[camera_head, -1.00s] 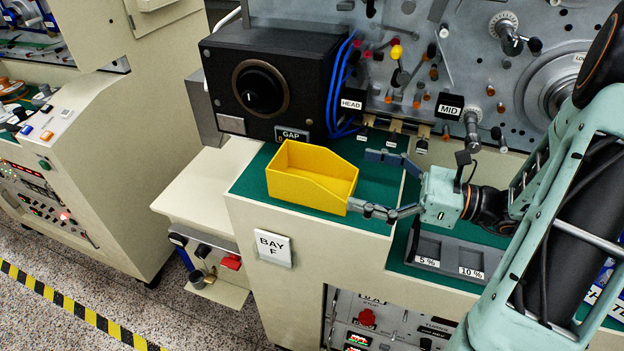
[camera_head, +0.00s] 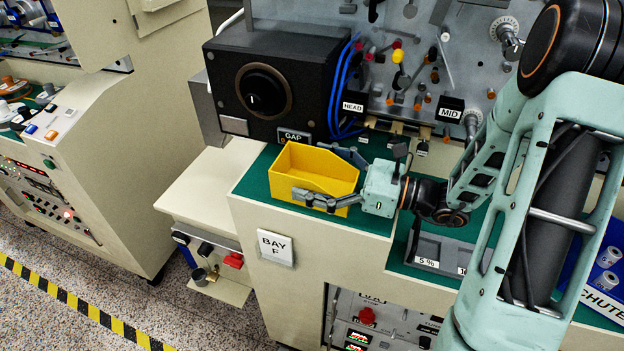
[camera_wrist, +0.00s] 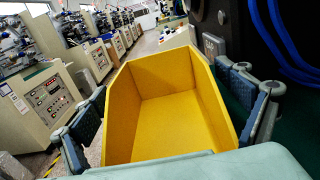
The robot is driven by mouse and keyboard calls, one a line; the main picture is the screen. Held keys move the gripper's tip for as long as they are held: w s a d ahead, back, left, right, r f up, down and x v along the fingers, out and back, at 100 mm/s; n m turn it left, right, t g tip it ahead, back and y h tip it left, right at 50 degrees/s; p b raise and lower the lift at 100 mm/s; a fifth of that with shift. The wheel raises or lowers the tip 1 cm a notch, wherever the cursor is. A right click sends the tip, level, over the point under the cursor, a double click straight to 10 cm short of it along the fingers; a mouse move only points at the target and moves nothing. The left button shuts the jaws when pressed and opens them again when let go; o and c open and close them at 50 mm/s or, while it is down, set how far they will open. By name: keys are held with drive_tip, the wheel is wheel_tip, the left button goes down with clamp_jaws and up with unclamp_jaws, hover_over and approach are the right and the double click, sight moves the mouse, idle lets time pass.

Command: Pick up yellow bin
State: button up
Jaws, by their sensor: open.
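The yellow bin (camera_head: 310,172) is an open-topped box on the green top of the bay F machine. It appears upright and empty, and fills the middle of the wrist view (camera_wrist: 178,112). My gripper (camera_head: 330,175) is open with its fingers on either side of the bin. One finger lies along the near side and the other along the far side. In the wrist view the left finger (camera_wrist: 82,130) and right finger (camera_wrist: 258,105) flank the bin's walls. I cannot tell whether either finger touches it.
A black box with a dial (camera_head: 268,85) stands behind the bin, with blue cables (camera_head: 338,88) beside it. A grey divided tray (camera_head: 437,250) marked 5 % is at the right. A machine panel with knobs (camera_head: 425,65) rises at the back.

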drive_tip(key=c, duration=1.3)
drive_tip(key=shift+o, duration=0.2)
drive_tip(key=shift+r, duration=0.1)
